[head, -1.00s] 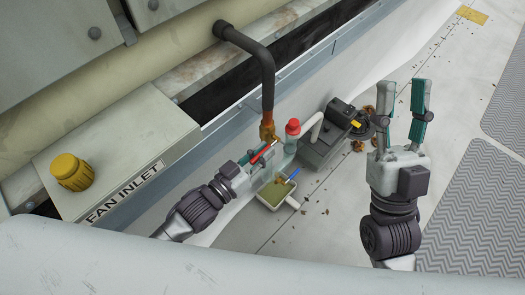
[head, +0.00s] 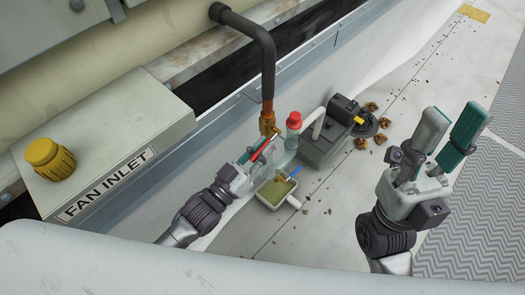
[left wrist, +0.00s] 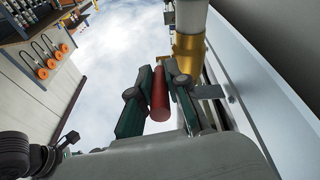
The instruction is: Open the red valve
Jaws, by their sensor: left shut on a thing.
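The red valve handle (head: 260,150) is a short red lever beside the brass fitting (head: 267,122) at the lower end of a dark bent pipe. My left gripper (head: 254,154) is at this handle. In the left wrist view the red handle (left wrist: 159,95) lies between the two green-padded fingers of the left gripper (left wrist: 158,88), which are shut on it. The brass fitting also shows there, just to the right of the fingers (left wrist: 189,55). My right gripper (head: 452,130) is open and empty, up at the right, away from the valve.
A clear bottle with a red cap (head: 294,121) stands just right of the valve. A tray of yellowish liquid (head: 272,194) and a grey pump box (head: 325,143) are close by. A fan inlet box with a yellow knob (head: 48,158) is at left. Brown leaves litter the floor.

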